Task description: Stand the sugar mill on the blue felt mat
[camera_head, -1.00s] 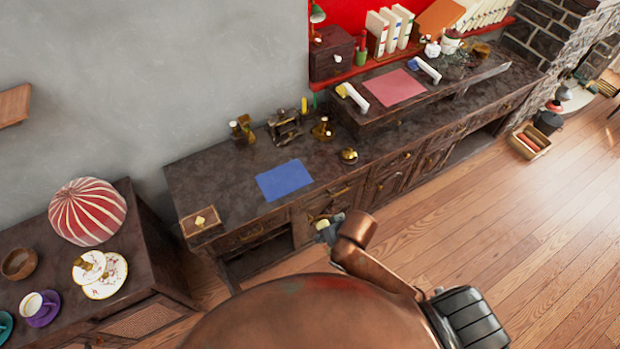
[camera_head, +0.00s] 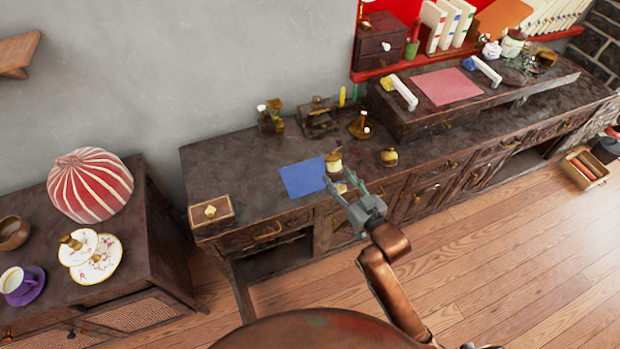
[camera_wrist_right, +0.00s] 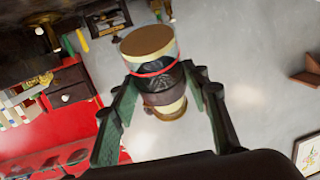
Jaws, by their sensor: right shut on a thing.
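The blue felt mat (camera_head: 301,178) lies flat and bare on the dark wooden desk in the head view. My right gripper (camera_head: 347,182) is at the desk's front edge, by the mat's right side, and is shut on the sugar mill (camera_head: 334,161). The mill has cream ends and stands out above and below the fingers. In the right wrist view the mill (camera_wrist_right: 152,68) shows a tan round end, a red band and a dark middle between both fingers. It appears held in the air, overlapping the mat's right edge in the picture. My left gripper is not in view.
A small brass pot (camera_head: 389,157) stands right of the mat. Brass pieces (camera_head: 360,126) and a dark machine (camera_head: 318,118) stand behind it. A wooden box (camera_head: 211,212) sits at the desk's left end. A raised shelf with a pink mat (camera_head: 447,86) is to the right.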

